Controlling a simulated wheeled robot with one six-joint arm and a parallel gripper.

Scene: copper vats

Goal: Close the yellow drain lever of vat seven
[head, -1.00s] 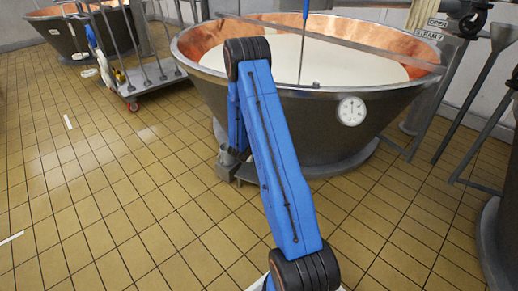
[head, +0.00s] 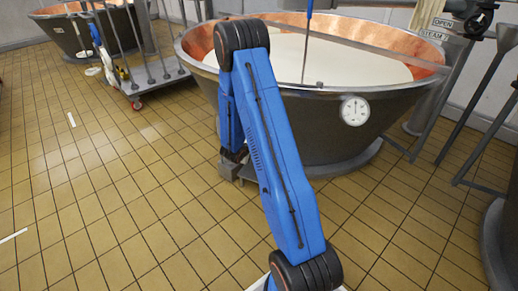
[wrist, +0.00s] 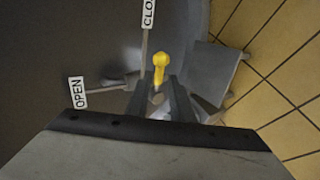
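The yellow drain lever (wrist: 159,66) shows in the wrist view, its rounded knob up, just beyond and between my fingertips. My gripper (wrist: 157,88) is open, with one dark finger on each side of the lever's line. I cannot tell whether either finger touches it. An OPEN label (wrist: 77,93) is at the left, and a label reading "CLO", cut off by the top edge, (wrist: 148,12) is above. The lever points up near the cut-off label. In the head view the copper-lined vat (head: 300,115) holds white liquid; my blue arm hides the lever there.
A grey block-like part (wrist: 215,72) is right of the lever in the wrist view. A wheeled rack (head: 155,85) and another vat (head: 75,38) stand at the back left. Dark metal (head: 500,250) borders the right.

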